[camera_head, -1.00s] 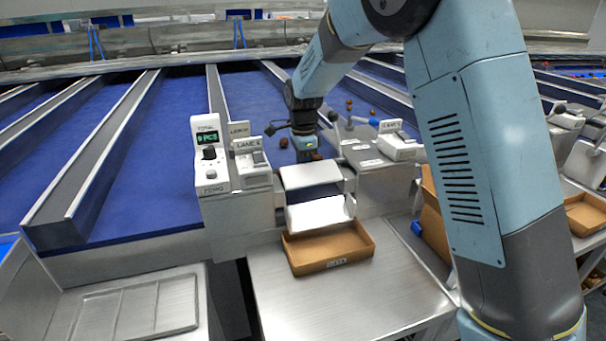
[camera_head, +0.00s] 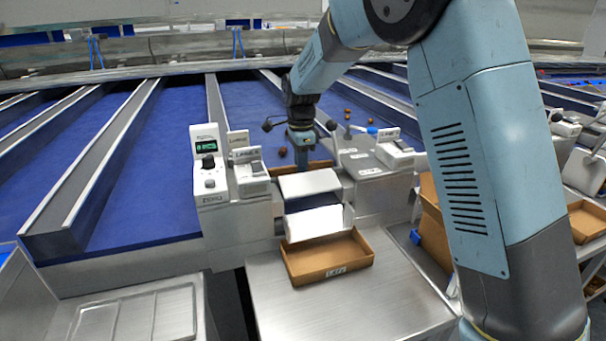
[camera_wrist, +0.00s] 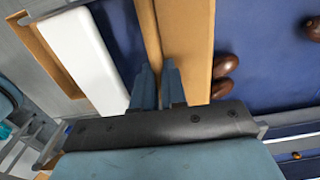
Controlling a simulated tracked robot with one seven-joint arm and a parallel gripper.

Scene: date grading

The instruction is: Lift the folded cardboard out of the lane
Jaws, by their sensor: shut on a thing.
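The folded cardboard (camera_wrist: 190,42) is a tan, creased strip in the wrist view, upright or tilted I cannot tell. My gripper (camera_wrist: 158,78) is shut on it, fingertips at its near end. In the head view my gripper (camera_head: 301,160) points down at the lane mouth, behind the white chute (camera_head: 312,184). The cardboard (camera_head: 319,164) shows there as a thin brown strip on both sides of the fingers; the chute hides its lower part. The blue lane (camera_head: 250,110) runs back behind it. Whether the cardboard touches the lane is unclear.
Brown dates (camera_wrist: 225,66) lie close beside the cardboard on the blue lane. An open cardboard tray (camera_head: 330,268) sits below the chute on a steel table (camera_head: 345,310). A control box (camera_head: 207,160) stands left of the lane mouth and another housing (camera_head: 370,165) stands right.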

